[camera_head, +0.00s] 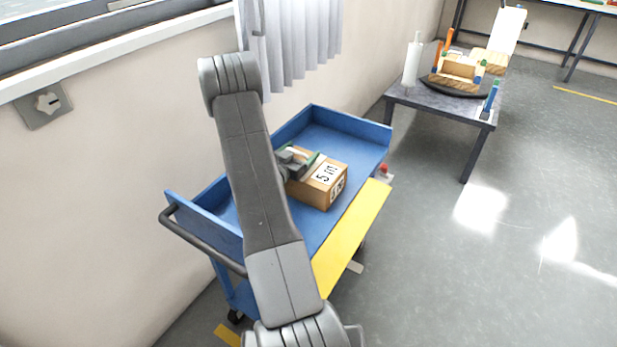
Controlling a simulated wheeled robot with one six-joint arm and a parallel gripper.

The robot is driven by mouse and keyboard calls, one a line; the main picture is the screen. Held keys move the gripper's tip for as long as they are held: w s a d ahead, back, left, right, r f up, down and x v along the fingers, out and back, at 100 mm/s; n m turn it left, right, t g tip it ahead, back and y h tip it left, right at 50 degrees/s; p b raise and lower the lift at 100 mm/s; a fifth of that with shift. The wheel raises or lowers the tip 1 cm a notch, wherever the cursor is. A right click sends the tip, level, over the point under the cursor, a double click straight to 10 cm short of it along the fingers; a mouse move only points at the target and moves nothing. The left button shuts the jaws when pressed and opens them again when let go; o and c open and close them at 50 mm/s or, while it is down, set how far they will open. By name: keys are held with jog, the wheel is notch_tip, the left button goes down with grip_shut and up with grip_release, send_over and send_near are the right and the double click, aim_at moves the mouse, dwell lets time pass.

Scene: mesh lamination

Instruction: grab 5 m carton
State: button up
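A brown carton (325,186) marked "5 m" stands on the blue cart (352,140), near its right side in the head view. My gripper (300,163) is at the carton's upper left edge, partly over its top. A green strip shows along the carton's top next to the gripper.
The cart has raised blue walls, a dark handle (202,240) at the left and a yellow flap (350,235) along the right. A wall stands close behind it. A small table (440,103) with wooden items and a white roll stands at upper right. The floor at right is clear.

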jog(key=c, duration=0.3)
jog(key=shift+r, duration=0.1)
